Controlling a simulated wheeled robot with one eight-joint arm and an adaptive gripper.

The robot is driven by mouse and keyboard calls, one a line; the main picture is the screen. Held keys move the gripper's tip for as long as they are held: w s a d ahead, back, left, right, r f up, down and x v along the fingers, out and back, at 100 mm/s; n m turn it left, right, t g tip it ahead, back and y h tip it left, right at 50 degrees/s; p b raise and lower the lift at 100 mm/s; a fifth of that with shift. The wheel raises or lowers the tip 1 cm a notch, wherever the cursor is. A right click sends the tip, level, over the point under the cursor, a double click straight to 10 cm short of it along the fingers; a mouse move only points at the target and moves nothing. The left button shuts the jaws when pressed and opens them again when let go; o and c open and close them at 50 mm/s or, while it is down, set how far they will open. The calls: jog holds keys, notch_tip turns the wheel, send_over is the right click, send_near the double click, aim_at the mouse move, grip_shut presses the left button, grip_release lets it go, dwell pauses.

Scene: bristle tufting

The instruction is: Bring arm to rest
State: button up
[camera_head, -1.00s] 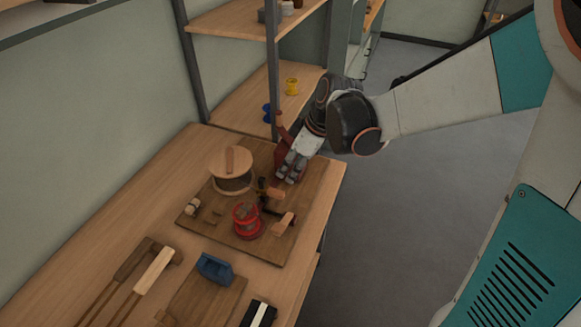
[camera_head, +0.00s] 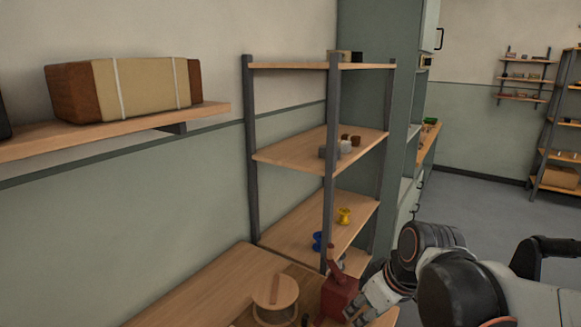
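My gripper (camera_head: 364,312) shows at the lower right, with my arm reaching in from the right edge. It is beside a red object (camera_head: 339,292) on the workbench (camera_head: 200,294). The fingers point down and left, and their tips are near the bottom edge. I cannot tell whether they are open or shut, or whether they touch the red object.
A round wooden-lidded container (camera_head: 275,298) stands on the bench left of the gripper. A metal-post shelf (camera_head: 290,155) stands behind, with a yellow spool (camera_head: 344,216) and a blue spool (camera_head: 317,241) on its lower board. Open floor (camera_head: 470,210) lies to the right.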

jog(key=s+d+r+m+t+h, duration=0.1)
jog(key=s+d+m, duration=0.1)
jog(key=s, duration=0.3)
jog(key=s+d+r+m+t+h, duration=0.1)
jog(key=s+d+r+m, duration=0.1)
jog(key=s+m, duration=0.2)
jog(key=shift+s+d+t, duration=0.25)
jog(key=shift+s+t, duration=0.15)
jog(key=shift+s, duration=0.55)
jog(key=shift+c, duration=0.8)
dwell(0.4)
jog(key=shift+a, duration=0.1)
